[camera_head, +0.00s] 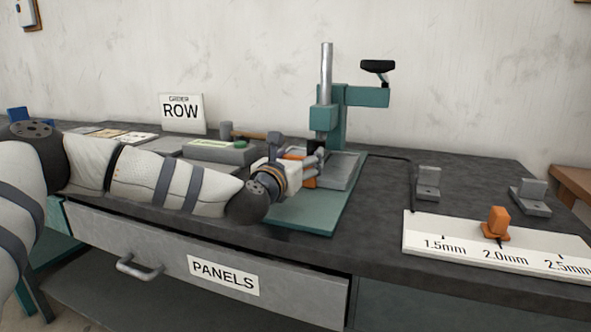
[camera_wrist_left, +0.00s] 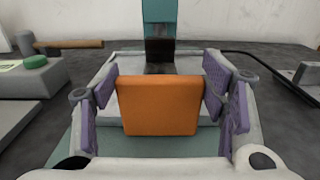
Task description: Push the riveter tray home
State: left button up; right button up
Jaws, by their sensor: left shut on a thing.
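The riveter (camera_head: 325,110) stands on a teal base plate (camera_head: 305,213) on the bench, with a steel post and a black-topped lever. Its grey tray (camera_head: 344,172) lies on the base plate below the post; it also shows in the left wrist view (camera_wrist_left: 192,62). My left gripper (camera_head: 308,165) is at the tray's near left side. In the left wrist view its purple-padded fingers (camera_wrist_left: 158,103) stand on both sides of an orange block-shaped handle (camera_wrist_left: 158,106), shut on it. The tray's far end, near the black part under the post, is partly hidden. My right gripper is not in view.
A white thickness scale (camera_head: 495,247) with an orange pointer (camera_head: 497,222) lies at the right front, two grey brackets (camera_head: 428,183) behind it. A grey box with a green button (camera_head: 240,143) stands left of the riveter. The PANELS drawer (camera_head: 210,262) is below.

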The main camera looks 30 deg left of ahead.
pick_arm(q)
jog(key=shift+w+a+f, duration=0.15)
jog(key=shift+w+f, duration=0.05)
jog(key=shift+w, duration=0.2)
jog(key=shift+r, duration=0.3)
jog(key=o, duration=1.7)
jog(key=shift+w, duration=0.1)
jog(key=shift+f, duration=0.1)
jog(key=v, duration=1.2)
